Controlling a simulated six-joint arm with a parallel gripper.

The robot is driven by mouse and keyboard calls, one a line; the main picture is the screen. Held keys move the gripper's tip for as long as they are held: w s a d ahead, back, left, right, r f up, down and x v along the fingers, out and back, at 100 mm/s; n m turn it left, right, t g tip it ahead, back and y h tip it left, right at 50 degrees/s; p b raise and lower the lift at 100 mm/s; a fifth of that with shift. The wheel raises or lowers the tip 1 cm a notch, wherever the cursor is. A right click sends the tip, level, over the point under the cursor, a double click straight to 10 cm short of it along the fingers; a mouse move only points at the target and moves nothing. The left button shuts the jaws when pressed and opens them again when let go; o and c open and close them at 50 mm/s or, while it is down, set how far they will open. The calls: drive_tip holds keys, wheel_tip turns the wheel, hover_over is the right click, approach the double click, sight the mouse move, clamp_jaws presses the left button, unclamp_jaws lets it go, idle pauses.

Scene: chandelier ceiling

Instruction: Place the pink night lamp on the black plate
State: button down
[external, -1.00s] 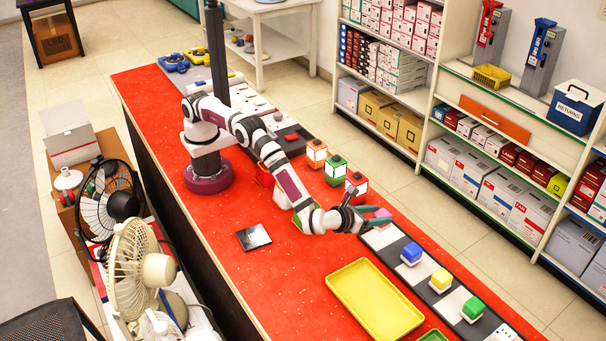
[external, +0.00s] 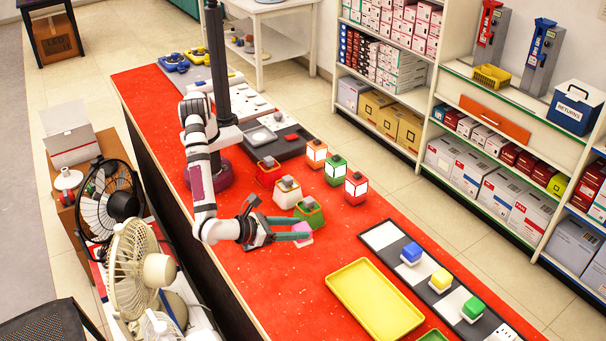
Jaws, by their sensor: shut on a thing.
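The pink night lamp (external: 304,240) is small, with a pink top and a pale part. It is at the tips of my gripper (external: 302,232), whose teal fingers are shut on it. The lamp is over the red counter, just in front of a green-and-white object, and looks tilted. Whether it touches the counter I cannot tell. The black plate, a flat dark square on the counter left of the lamp, is now covered by my dark gripper body and cannot be made out.
Blue (external: 411,253), yellow (external: 440,281) and green (external: 472,310) lamps stand on a dark strip with white pads. A yellow tray (external: 347,300) lies in front of it. Lit lanterns (external: 335,170) and red, white and green objects stand behind my gripper. Fans (external: 140,268) stand at the left.

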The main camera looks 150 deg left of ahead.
drive_tip(key=s+d+m+t, duration=0.2)
drive_tip(key=s+d, duration=1)
drive_tip(key=d, duration=0.1)
drive_tip(key=s+d+r+m+t, duration=0.1)
drive_tip(key=s+d+r, duration=0.15)
drive_tip(key=s, duration=0.95)
drive_tip(key=shift+t+h, duration=0.4)
drive_tip(key=w+a+f, duration=0.2)
drive_tip(key=a+f, duration=0.1)
drive_tip(key=f, duration=0.1)
drive_tip(key=w+a+f, duration=0.2)
drive_tip(key=a+f, duration=0.1)
drive_tip(key=f, duration=0.1)
drive_tip(key=w+a+f, duration=0.2)
drive_tip(key=a+f, duration=0.1)
drive_tip(key=shift+w+a+f, duration=0.25)
drive_tip(key=shift+f, duration=0.15)
drive_tip(key=shift+f, duration=0.1)
drive_tip(key=shift+c, duration=1.3)
unclamp_jaws()
